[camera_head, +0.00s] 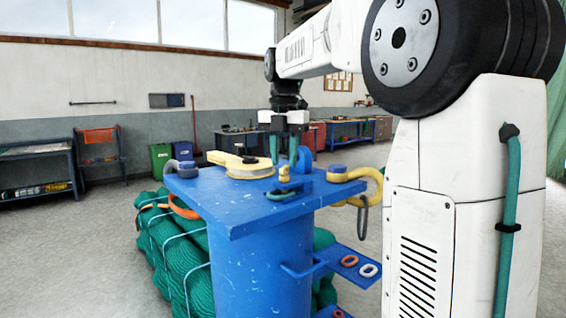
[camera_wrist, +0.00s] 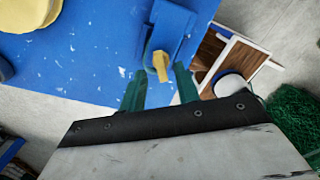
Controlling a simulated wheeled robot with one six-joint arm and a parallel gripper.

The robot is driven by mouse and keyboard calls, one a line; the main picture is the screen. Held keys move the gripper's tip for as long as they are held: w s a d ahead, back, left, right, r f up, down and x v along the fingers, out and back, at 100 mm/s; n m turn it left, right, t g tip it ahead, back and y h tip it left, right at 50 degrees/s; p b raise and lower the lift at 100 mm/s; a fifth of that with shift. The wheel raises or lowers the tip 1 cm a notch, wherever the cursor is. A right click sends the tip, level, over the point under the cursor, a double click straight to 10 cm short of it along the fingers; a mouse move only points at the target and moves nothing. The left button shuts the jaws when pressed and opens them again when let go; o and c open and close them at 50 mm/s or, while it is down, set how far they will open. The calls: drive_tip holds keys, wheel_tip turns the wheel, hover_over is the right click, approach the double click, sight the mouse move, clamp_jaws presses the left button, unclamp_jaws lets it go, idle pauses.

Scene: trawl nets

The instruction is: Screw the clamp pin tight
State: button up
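The clamp pin (camera_head: 284,174) is a small yellow piece on the blue bench top, near its right side. In the wrist view its yellow tab (camera_wrist: 161,66) stands out from a blue clamp block (camera_wrist: 172,28). My gripper (camera_head: 283,156) points down over the pin with its teal fingers apart. In the wrist view the fingers of my gripper (camera_wrist: 160,78) show on either side of the tab, with gaps between. It is open and holds nothing. I cannot tell how far the fingertips are above or around the tab.
The blue bench top (camera_head: 240,205) stands on a thick blue column. A flat yellow piece (camera_head: 240,163) lies left of the pin; a yellow shackle (camera_head: 372,184) hangs at the right corner and a grey one (camera_head: 181,166) at the left.

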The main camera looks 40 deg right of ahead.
drive_tip(key=shift+f, duration=0.95)
clamp_jaws()
